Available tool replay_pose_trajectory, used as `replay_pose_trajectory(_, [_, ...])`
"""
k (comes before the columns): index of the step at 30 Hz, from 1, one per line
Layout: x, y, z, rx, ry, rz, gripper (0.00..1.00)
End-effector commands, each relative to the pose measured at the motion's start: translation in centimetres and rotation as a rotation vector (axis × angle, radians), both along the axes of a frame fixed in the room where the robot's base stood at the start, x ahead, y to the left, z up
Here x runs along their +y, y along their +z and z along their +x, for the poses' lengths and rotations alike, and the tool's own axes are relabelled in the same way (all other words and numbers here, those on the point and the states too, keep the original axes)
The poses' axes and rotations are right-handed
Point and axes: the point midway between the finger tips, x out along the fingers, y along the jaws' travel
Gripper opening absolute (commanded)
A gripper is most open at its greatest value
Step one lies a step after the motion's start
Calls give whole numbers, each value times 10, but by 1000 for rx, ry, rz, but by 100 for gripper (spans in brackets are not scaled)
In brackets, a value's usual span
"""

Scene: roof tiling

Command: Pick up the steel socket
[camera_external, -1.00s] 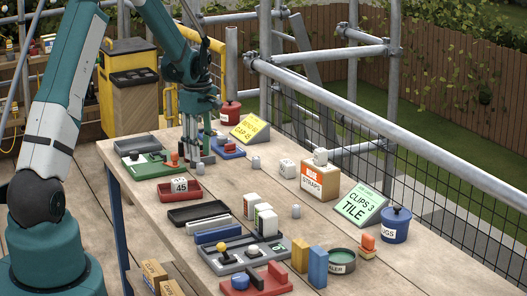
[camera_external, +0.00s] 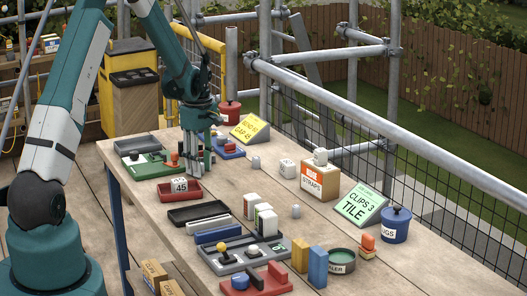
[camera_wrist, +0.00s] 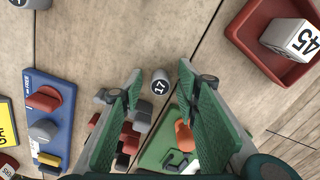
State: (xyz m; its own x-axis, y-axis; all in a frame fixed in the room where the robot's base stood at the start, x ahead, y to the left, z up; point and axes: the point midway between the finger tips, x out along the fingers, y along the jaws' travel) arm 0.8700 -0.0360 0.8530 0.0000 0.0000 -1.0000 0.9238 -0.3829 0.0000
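A small grey cylinder with a dark top marked 17 (camera_wrist: 160,82), which looks like the steel socket, stands on the wooden table. In the wrist view it appears between the tips of my gripper (camera_wrist: 161,73); I cannot tell whether either finger touches it. The two green fingers are spread apart, with nothing visibly clamped. In the external view my gripper (camera_external: 196,170) points down over the table, beside the green tray (camera_external: 146,170). The socket is hidden there behind the fingers.
A red tray (camera_external: 179,197) with a cube marked 45 is nearby. A blue tray (camera_wrist: 48,108) with red and grey pieces lies on the other side. Other grey cylinders (camera_external: 256,162) stand on the table.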

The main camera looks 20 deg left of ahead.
Motion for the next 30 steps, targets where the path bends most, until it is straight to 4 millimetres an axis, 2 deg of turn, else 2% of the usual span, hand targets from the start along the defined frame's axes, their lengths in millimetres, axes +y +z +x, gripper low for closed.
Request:
replay_pose_trajectory(14, [0,0,0,0,0,0,32])
replay_pose_trajectory(21, [0,0,0,0,0,0,2])
replay_pose_trajectory(30, [0,1,0,0,0,0,2])
